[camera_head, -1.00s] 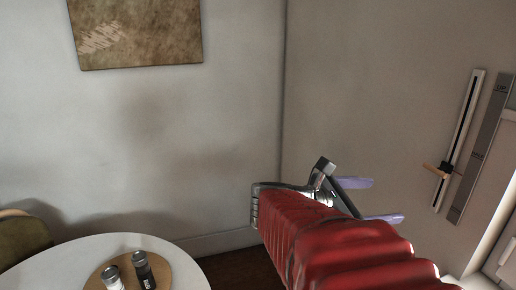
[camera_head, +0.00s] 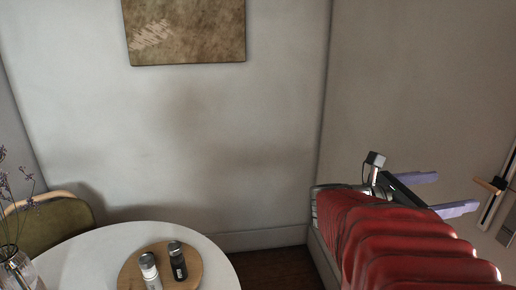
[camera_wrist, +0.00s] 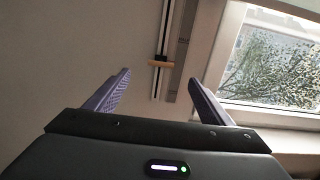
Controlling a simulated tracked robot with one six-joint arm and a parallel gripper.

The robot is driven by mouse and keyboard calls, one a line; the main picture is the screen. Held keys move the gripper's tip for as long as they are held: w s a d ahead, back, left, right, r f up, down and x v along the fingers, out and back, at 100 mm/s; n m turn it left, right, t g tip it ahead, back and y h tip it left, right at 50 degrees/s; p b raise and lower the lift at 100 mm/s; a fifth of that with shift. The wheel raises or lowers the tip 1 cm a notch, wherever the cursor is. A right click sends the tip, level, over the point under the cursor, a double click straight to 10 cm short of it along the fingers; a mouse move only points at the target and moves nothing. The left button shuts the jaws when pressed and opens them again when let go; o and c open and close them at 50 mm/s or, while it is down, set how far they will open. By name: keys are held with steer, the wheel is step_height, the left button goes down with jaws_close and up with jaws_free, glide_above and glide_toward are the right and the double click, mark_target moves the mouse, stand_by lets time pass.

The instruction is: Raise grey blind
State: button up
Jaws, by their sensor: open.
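A slider with a light wooden handle (camera_head: 488,185) sits on a narrow upright rail (camera_head: 502,186) on the right wall, at the right edge of the head view. In the wrist view the wooden handle (camera_wrist: 160,63) crosses the rail (camera_wrist: 165,30), ahead of and between the finger tips. My gripper (camera_head: 454,192) has two lilac fingers and is open and empty, apart from the handle and pointing towards the rail's wall. It also shows in the wrist view (camera_wrist: 160,80). No grey blind can be made out.
A window (camera_wrist: 268,62) with trees outside is right of the rail. A round white table (camera_head: 95,262) at lower left bears a wooden board (camera_head: 204,268) with two shakers. A green chair (camera_head: 55,228) and a glass vase (camera_head: 18,275) are at far left.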

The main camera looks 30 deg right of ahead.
mark_target(485, 184)
steer(key=shift+x, duration=6.1)
steer(key=c, duration=1.5)
steer(key=shift+s+a, duration=0.1)
steer(key=shift+a, duration=0.05)
steer(key=shift+r, duration=0.15)
